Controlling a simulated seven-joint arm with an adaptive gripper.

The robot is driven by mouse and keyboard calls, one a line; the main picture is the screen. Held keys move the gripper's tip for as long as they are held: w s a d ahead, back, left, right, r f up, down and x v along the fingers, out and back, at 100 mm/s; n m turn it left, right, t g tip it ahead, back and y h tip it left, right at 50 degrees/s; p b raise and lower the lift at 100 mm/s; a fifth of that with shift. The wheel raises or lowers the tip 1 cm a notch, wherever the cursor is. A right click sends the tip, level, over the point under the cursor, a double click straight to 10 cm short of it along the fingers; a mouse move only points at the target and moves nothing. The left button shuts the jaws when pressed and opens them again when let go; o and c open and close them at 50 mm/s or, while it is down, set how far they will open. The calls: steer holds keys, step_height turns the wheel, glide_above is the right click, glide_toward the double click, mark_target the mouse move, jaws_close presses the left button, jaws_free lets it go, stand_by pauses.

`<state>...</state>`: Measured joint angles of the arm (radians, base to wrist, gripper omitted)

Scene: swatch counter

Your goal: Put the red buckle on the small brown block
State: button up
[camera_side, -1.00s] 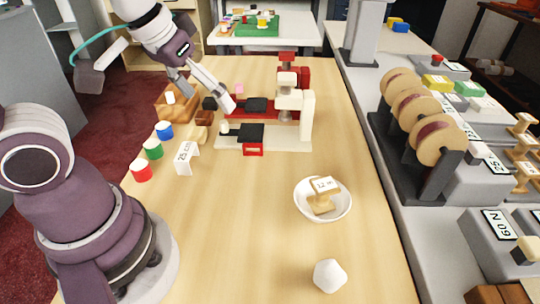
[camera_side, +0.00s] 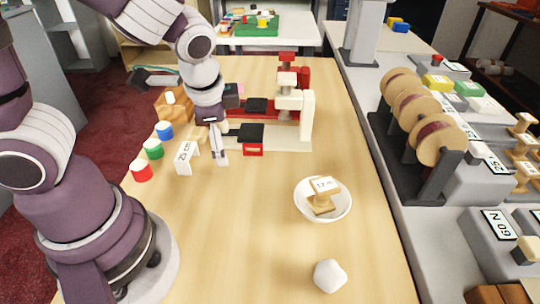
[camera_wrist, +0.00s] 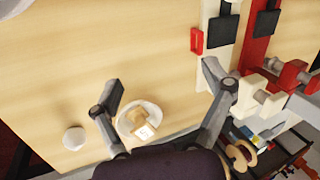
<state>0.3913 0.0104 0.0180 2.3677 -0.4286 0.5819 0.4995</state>
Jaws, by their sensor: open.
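A small red rectangular piece with a darker middle, which looks like the red buckle (camera_side: 253,149), is at the front edge of the cream press base. It also shows in the wrist view (camera_wrist: 196,40), upper right of the fingers. My gripper (camera_side: 219,158) points down just left of it, over the table, apart from it. In the wrist view my gripper (camera_wrist: 155,88) is open, with only bare table and a bowl showing between its fingers. I cannot make out the small brown block now; my arm covers the spot near the wooden crate where a small brown piece showed earlier.
A cream press (camera_side: 306,115) and a red press (camera_side: 304,77) stand right of my gripper. A white card (camera_side: 186,155), blue, green and red (camera_side: 141,170) spools and a wooden crate (camera_side: 172,106) are left. A bowl (camera_side: 345,208) holding a wooden spool and a white lump (camera_side: 329,276) are nearer.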

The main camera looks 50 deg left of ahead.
mark_target(253, 143)
steer(key=w+f+m+t+y, duration=0.1)
steer(key=f+m+y, duration=0.1)
steer(key=m, duration=0.3)
steer(key=w+f+m+t+y, duration=0.1)
steer(key=f+m+t+y, duration=0.1)
steer(key=m, duration=0.4)
steer(key=w+f+m+t+y, duration=0.1)
steer(key=f+m+t+y, duration=0.1)
steer(key=f+m, duration=0.2)
steer(key=shift+w+a+f+m, duration=0.15)
steer(key=shift+w+m, duration=0.25)
steer(key=shift+m, duration=0.6)
steer(key=shift+w+d+f+m+t, duration=0.15)
steer(key=shift+m+t, duration=0.1)
steer(key=shift+m, duration=0.3)
steer(key=shift+w+d+f+m+t, duration=0.1)
steer(key=shift+m+t, duration=0.15)
steer(key=shift+m, duration=0.3)
steer(key=shift+w+m, duration=0.15)
steer(key=shift+m, duration=0.25)
steer(key=shift+t, duration=0.3)
steer(key=x, duration=1)
steer(key=shift+a+r, duration=0.35)
steer(key=c, duration=0.9)
